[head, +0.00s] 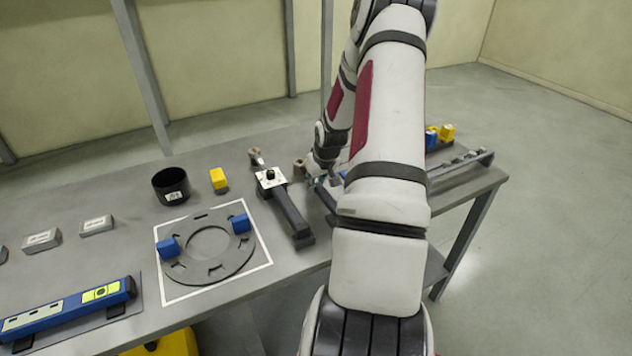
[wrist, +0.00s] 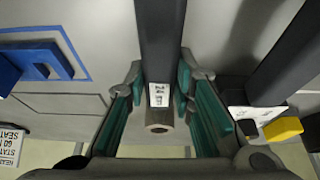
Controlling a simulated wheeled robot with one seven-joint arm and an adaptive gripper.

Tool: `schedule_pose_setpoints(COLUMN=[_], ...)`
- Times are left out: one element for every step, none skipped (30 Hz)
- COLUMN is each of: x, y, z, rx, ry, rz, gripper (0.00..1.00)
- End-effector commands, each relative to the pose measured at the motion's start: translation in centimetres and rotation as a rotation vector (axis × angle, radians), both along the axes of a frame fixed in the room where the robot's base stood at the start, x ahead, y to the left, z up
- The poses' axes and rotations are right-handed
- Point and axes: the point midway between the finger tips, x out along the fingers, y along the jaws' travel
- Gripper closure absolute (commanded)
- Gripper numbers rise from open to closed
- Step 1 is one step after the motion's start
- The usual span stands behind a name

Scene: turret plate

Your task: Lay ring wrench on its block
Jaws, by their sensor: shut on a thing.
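My gripper (wrist: 158,108) is shut on a long dark bar (wrist: 160,40) with a small white label, which I take to be the ring wrench. A brown round end (wrist: 159,124) shows just past the label, between the teal fingers. The bar's other end runs out of the top of the wrist view, so I see no ring. In the head view my gripper (head: 322,180) is low at the far middle of the table, largely hidden by my arm. I cannot tell from these views which piece is the wrench's block, or whether the bar touches the table.
Left of my gripper lies another dark bar (head: 290,212) with a white plate and black knob. Further left are a yellow block (head: 218,178), a black cup (head: 171,187) and the grey ring plate (head: 190,270) with blue blocks. A blue part (wrist: 35,55) shows in the wrist view.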

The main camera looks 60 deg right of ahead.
Motion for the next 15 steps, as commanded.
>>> schedule_pose_setpoints(x=[0.05, 0.04, 0.04, 0.04, 0.04, 0.04, 0.04, 0.04, 0.04, 0.04, 0.05, 0.04, 0.04, 0.04, 0.05], y=[-0.05, -0.04, -0.04, -0.05, -0.05, -0.05, -0.04, -0.04, -0.04, -0.04, -0.04, -0.03, -0.04, -0.04, -0.03], z=[0.08, 0.08, 0.09, 0.09, 0.09, 0.09, 0.09, 0.08, 0.05, 0.03, -0.01, -0.08, -0.14, -0.21, -0.3], rx=[-0.002, -0.002, -0.002, -0.002, -0.002, -0.002, -0.002, -0.002, -0.002, -0.002, -0.001, 0.0, 0.0, 0.0, 0.0], ry=[-0.001, -0.001, -0.001, -0.001, -0.001, -0.001, -0.001, -0.001, -0.001, -0.001, -0.002, -0.001, -0.001, -0.001, -0.001], rz=[0.0, 0.0, 0.0, 0.0, 0.0, 0.0, 0.0, 0.0, 0.0, 0.0, 0.0, 0.0, 0.0, 0.0, 0.0], gripper=[1.0, 1.0, 1.0, 1.0, 1.0, 1.0, 1.0, 1.0, 1.0, 1.0, 1.0, 1.0, 1.0, 1.0, 1.0])
